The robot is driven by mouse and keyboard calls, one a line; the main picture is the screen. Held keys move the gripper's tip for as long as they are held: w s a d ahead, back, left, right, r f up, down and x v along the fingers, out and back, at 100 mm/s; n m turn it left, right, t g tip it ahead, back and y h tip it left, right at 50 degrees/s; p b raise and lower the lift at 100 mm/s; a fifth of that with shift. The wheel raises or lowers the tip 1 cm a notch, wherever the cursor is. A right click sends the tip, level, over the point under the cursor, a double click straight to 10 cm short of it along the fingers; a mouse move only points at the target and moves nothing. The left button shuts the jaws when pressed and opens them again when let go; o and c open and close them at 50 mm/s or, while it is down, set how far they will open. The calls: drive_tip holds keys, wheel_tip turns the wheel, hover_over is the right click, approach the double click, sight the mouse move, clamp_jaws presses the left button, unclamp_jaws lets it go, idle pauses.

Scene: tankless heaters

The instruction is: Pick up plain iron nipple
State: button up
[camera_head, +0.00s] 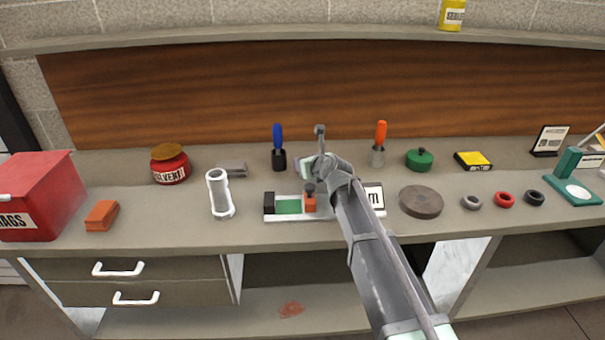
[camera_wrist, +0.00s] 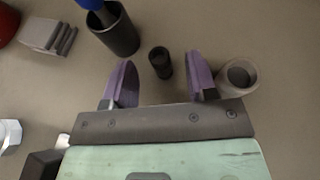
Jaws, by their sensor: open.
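A small dark cylinder (camera_wrist: 160,63), which looks like the plain iron nipple, stands on the bench in the wrist view. It shows in the gap between my open purple fingertips, a little beyond them and not held. A wider, hollow grey-brown cylinder (camera_wrist: 238,77) stands just right of the right finger. My gripper (camera_wrist: 160,84) is empty. In the head view my gripper (camera_head: 317,168) is low over the middle of the bench, and my arm hides part of that area. I cannot clearly make out the nipple there.
A dark cup (camera_wrist: 113,35) with a blue-handled tool stands left of the fingers. A grey block (camera_wrist: 42,28) lies farther left. In the head view, a white fixture with a green patch (camera_head: 289,207) lies in front. An orange-handled tool (camera_head: 380,133) stands to the right.

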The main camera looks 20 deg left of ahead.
drive_tip(key=b+x, duration=0.2)
drive_tip(key=x, duration=0.3)
drive_tip(key=shift+c, duration=0.6)
clamp_jaws()
drive_tip(key=shift+r, duration=0.15)
wheel_tip(320, 180, up, 20)
drive_tip(key=p, duration=2)
